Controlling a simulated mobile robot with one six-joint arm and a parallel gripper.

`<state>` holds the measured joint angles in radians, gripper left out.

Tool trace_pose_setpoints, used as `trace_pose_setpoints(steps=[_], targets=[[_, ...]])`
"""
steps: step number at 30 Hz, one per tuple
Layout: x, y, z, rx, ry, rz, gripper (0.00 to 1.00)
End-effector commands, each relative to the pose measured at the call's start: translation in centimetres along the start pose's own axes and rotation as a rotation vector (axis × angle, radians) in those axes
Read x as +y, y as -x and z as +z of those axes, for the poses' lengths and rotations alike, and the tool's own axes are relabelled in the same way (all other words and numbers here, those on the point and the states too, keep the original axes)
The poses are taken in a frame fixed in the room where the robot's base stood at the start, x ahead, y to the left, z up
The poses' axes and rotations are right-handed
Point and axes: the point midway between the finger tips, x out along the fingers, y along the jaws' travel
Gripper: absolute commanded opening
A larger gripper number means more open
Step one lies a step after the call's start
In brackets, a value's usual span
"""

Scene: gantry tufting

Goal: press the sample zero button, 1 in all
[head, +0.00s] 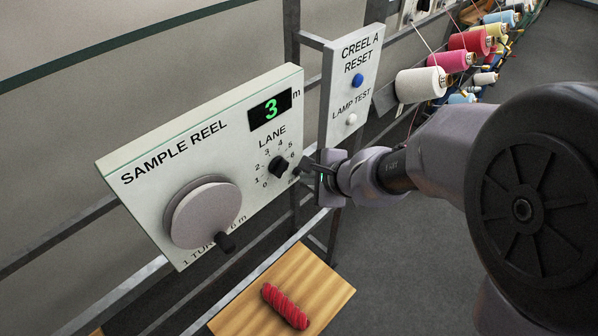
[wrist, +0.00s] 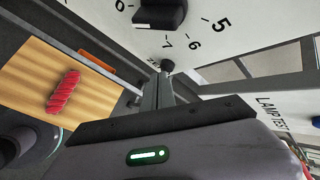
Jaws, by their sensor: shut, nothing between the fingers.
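The sample reel panel (head: 150,205) carries a green display (head: 270,109) reading 3 m, a lane dial (head: 278,166) and a large crank wheel (head: 203,214). In the wrist view a small round dark button (wrist: 167,66) sits beside the lane dial (wrist: 160,12), next to a partly hidden label that looks like "ZERO". My gripper (head: 306,165) is at the panel's right edge, right of the dial. In the wrist view the gripper (wrist: 160,82) is shut and empty, its tips right at the button. I cannot tell whether they touch it.
The Creel A Reset panel (head: 352,85), with a blue button (head: 358,80) and a white lamp test button (head: 351,119), stands close above my gripper. A wooden board (head: 235,315) with a red yarn bobbin (head: 285,306) lies below. Yarn cones (head: 421,84) line the upper right.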

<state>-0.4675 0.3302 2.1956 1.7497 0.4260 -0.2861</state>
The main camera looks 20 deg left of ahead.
Motion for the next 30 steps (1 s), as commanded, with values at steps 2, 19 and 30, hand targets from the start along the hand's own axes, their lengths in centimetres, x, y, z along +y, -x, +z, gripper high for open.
trace_pose_setpoints(steps=[2,19,30], targets=[[-0.03,-0.08,0.06,0.0,0.0,0.0,0.0],[-0.28,-0.39,0.31,0.0,0.001,0.0,0.0],[0.38,0.41,-0.41,0.001,0.0,-0.001,0.0]])
